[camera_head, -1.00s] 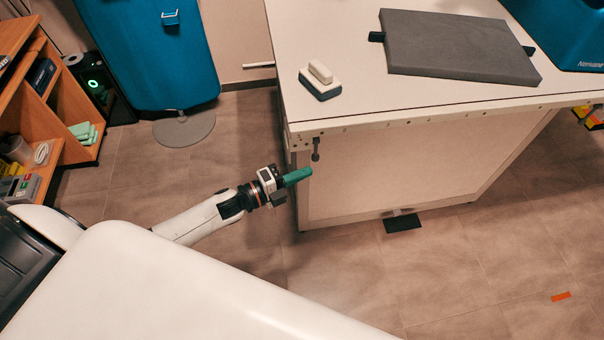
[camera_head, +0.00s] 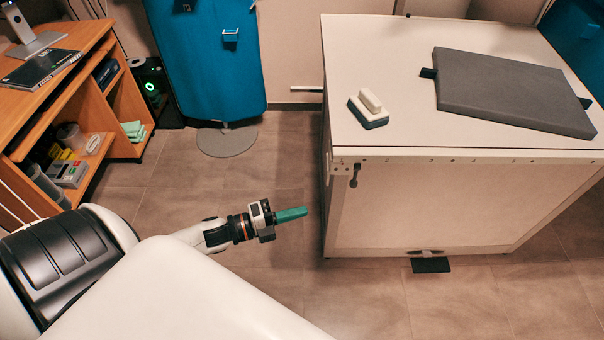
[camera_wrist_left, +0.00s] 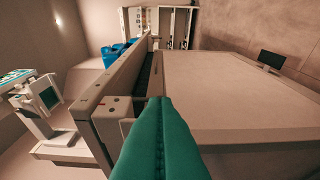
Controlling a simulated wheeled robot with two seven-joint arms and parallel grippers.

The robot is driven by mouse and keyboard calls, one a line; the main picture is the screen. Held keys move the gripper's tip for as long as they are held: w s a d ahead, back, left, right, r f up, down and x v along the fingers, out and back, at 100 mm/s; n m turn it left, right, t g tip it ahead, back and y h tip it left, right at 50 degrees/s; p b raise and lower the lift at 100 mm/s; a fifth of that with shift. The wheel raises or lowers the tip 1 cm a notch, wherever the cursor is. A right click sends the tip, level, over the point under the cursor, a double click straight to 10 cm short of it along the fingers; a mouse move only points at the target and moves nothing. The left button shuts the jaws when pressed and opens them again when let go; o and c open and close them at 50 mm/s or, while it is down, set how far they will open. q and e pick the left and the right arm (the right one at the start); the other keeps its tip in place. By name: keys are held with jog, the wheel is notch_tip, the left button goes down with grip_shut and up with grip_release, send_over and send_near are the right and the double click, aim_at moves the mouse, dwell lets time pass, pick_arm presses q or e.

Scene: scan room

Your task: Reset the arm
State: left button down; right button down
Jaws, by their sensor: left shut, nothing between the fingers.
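My left arm reaches in from the left in the head view. Its gripper (camera_head: 292,214) has green fingers pressed together, with nothing between them. It hangs over the floor, left of the white table (camera_head: 480,190) and apart from it. In the left wrist view the closed green fingers (camera_wrist_left: 160,140) fill the lower middle, with a large pale flat surface beyond them. My right gripper is not in view.
A white-and-grey block (camera_head: 368,108) and a grey pad (camera_head: 510,92) lie on the table. A wooden shelf desk (camera_head: 60,110) stands at the left. A blue panel (camera_head: 205,60) stands behind. The floor (camera_head: 240,170) between is clear.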

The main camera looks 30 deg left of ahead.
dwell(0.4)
pick_arm(q)
jog(key=s+a+f+n+g+y+p, duration=0.1)
jog(key=s+a+f+n+y, duration=0.15)
jog(key=f+n, duration=0.35)
jog(key=s+a+f+n+g+y+p, duration=0.1)
jog(key=s+a+f+n+g+y, duration=0.2)
jog(key=f, duration=0.6)
jog(key=s+a+f+n+y+p, duration=0.1)
jog(key=s+f+n+y, duration=0.1)
jog(key=f+n+y, duration=0.4)
jog(key=s+d+f+n+g, duration=0.2)
jog(key=s+f, duration=0.3)
jog(key=s, duration=0.3)
jog(key=s+d+f+n+g+p, duration=0.1)
jog(key=s+d+f+n+g, duration=0.2)
jog(key=s, duration=0.5)
jog(key=s+d+f+n+g+p, duration=0.1)
jog(key=s+d+f+n+g, duration=0.2)
jog(key=s+f, duration=0.4)
jog(key=shift+s+d+f+g, duration=0.15)
jog(key=shift+s+d+g, duration=0.45)
jog(key=shift+s, duration=0.2)
jog(key=shift+h, duration=0.25)
